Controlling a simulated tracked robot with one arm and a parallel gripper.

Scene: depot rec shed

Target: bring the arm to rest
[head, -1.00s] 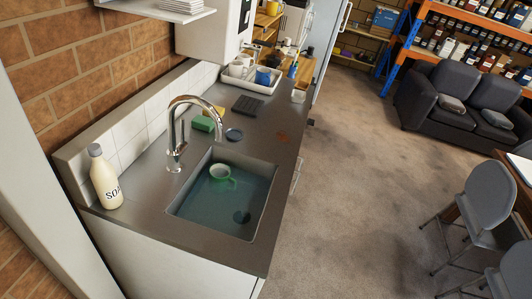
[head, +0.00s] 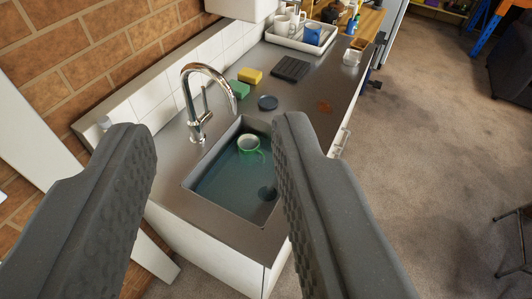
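My gripper (head: 215,150) shows large in the foreground of the head view, its two dark textured fingers wide apart with nothing between them. It is above and in front of the sink counter, touching nothing that I can see. Beyond the fingers, a green and white mug (head: 249,145) sits in the water of the sink (head: 212,205).
A curved chrome tap (head: 196,105) rises at the sink's left. A white tray (head: 312,47) holds mugs. Carpet (head: 425,150) is open at right.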

